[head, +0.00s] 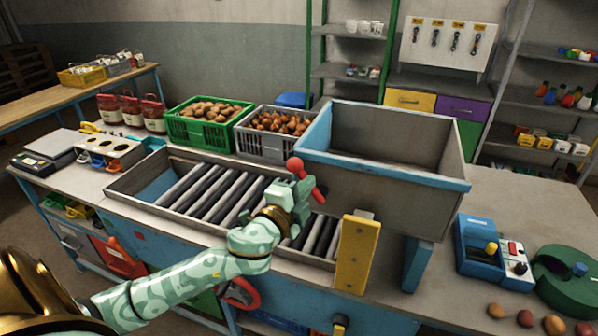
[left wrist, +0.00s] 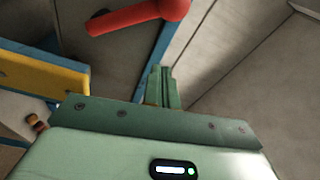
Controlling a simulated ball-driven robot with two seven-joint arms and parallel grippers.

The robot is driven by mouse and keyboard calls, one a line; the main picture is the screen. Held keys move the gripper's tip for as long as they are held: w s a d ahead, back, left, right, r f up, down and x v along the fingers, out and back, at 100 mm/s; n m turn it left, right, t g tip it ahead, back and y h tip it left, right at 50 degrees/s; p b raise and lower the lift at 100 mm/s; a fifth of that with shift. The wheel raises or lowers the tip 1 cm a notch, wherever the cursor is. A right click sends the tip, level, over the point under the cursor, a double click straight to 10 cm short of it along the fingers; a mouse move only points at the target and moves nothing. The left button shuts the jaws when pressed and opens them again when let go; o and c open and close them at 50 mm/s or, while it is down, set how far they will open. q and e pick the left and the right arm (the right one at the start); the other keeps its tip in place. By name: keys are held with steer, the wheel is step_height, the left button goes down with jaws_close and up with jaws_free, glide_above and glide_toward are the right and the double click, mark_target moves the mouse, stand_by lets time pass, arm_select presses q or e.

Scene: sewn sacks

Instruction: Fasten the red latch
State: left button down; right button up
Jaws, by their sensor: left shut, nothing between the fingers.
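The red latch (head: 308,180) is a short red lever with a round knob, in front of the lower left side of the blue-rimmed grey hopper (head: 400,178). It also shows at the top of the left wrist view (left wrist: 138,14), slanting, with its round end at right. My left gripper (head: 291,190) is shut and empty. It is close beside the latch, and its fingers (left wrist: 160,75) point toward it in the left wrist view with a gap between. The head view does not show clearly whether they touch. My right gripper is not in view.
A roller conveyor (head: 125,185) runs under my left arm. A yellow plate (head: 357,255) stands right of the gripper. Green (head: 190,137) and grey (head: 247,146) crates of produce stand behind. A blue box (head: 470,262) and green round device (head: 560,290) are at right.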

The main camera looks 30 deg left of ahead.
arm_select(q)
steer(key=w+a, duration=0.3)
steer(key=a, duration=0.1)
steer(key=shift+w+f, duration=0.2)
steer(key=shift+f, duration=0.15)
steer(key=shift+s, duration=0.1)
